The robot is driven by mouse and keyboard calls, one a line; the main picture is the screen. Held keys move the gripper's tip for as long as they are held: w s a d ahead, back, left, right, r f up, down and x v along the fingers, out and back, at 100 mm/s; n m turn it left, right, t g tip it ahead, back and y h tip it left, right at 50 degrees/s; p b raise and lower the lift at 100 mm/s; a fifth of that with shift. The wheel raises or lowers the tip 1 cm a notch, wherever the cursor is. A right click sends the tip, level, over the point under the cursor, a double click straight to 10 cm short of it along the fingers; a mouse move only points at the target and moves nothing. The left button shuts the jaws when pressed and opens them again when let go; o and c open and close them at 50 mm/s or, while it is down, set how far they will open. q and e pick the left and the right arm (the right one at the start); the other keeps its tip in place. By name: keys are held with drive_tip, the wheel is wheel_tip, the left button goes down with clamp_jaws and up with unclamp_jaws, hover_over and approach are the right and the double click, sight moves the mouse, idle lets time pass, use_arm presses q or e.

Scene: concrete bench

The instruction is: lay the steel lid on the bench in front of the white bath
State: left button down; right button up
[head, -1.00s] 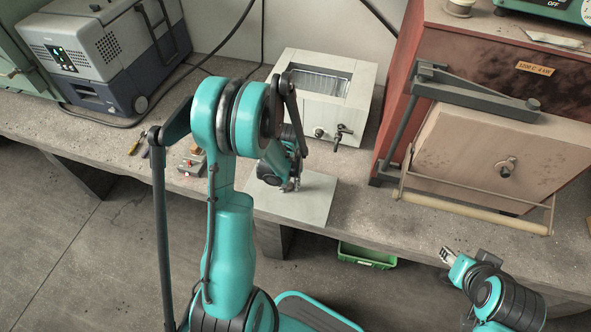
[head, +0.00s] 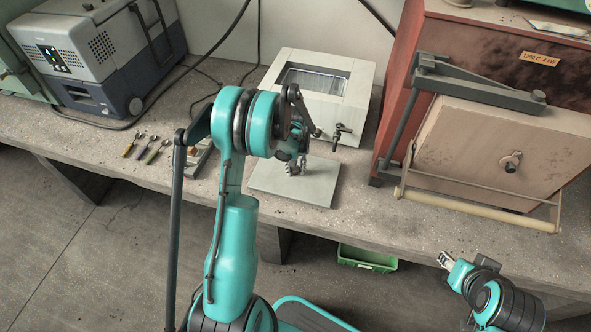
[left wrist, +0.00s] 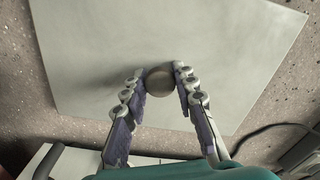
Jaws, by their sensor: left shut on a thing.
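The steel lid (head: 315,190) is a flat, pale grey square plate in front of the white bath (head: 356,85), whose opening is uncovered. My left gripper (head: 294,166) is over the lid. In the left wrist view its two fingers (left wrist: 160,85) are shut on the round knob (left wrist: 158,80) at the middle of the lid (left wrist: 90,50). The lid lies level, at or just above the bench (head: 225,195); I cannot tell whether it touches. My right gripper (head: 446,260) is off the bench's front edge, low at the right, too small to read.
Several small-handled tools (head: 145,148) lie to the left. A furnace with a tan door (head: 480,150) and a bar handle stands at the right. A green crate (head: 367,258) is below the bench.

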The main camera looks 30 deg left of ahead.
sight(296, 169)
use_arm(q)
drive_tip(key=shift+f, duration=0.2)
drive_tip(key=c, duration=1.2)
unclamp_jaws()
drive_tip(key=shift+r, duration=0.1)
drive_tip(key=shift+r, duration=0.25)
wheel_tip(296, 169, up, 12)
drive_tip(key=p, duration=0.4)
drive_tip(key=s+d+r+m+t, duration=0.3)
drive_tip(key=s+d+r, duration=0.55)
drive_tip(key=r, duration=0.35)
drive_tip(key=s+d+r+m+t, duration=0.2)
drive_tip(key=s+d+m+t, duration=0.2)
drive_tip(key=s, duration=0.6)
drive_tip(key=d, duration=0.2)
drive_tip(key=shift+s+d+r, duration=0.3)
drive_tip(key=shift+s+d, duration=0.05)
drive_tip(key=shift+d, duration=0.05)
